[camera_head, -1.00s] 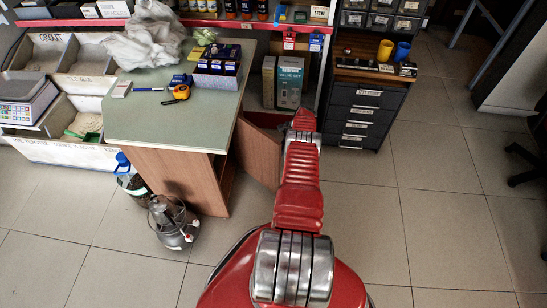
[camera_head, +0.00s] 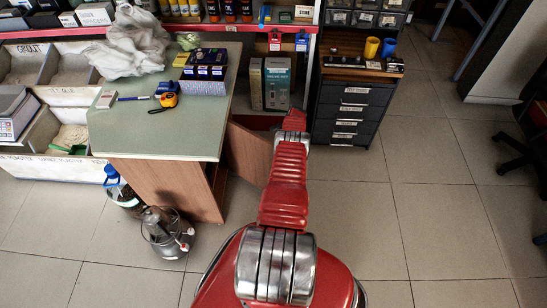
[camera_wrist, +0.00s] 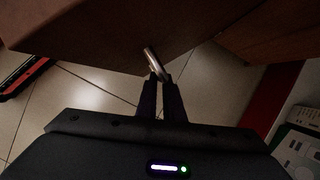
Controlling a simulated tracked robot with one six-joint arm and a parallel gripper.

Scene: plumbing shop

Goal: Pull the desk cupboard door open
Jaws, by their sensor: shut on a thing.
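The brown desk cupboard door (camera_head: 248,152) stands partly open, swung out from the desk (camera_head: 155,133) beside my arm. In the wrist view the door (camera_wrist: 95,28) fills the upper part, with its metal bar handle (camera_wrist: 151,58) at its lower edge. My gripper (camera_wrist: 160,78) is shut on the handle, with both dark fingers close together at its near end. In the head view my own red arm hides the gripper and the handle.
A glass and metal appliance (camera_head: 165,232) and a blue-topped bottle (camera_head: 113,178) stand on the floor by the desk. A dark drawer unit (camera_head: 352,108) stands right of the door. The tiled floor at the right front is clear.

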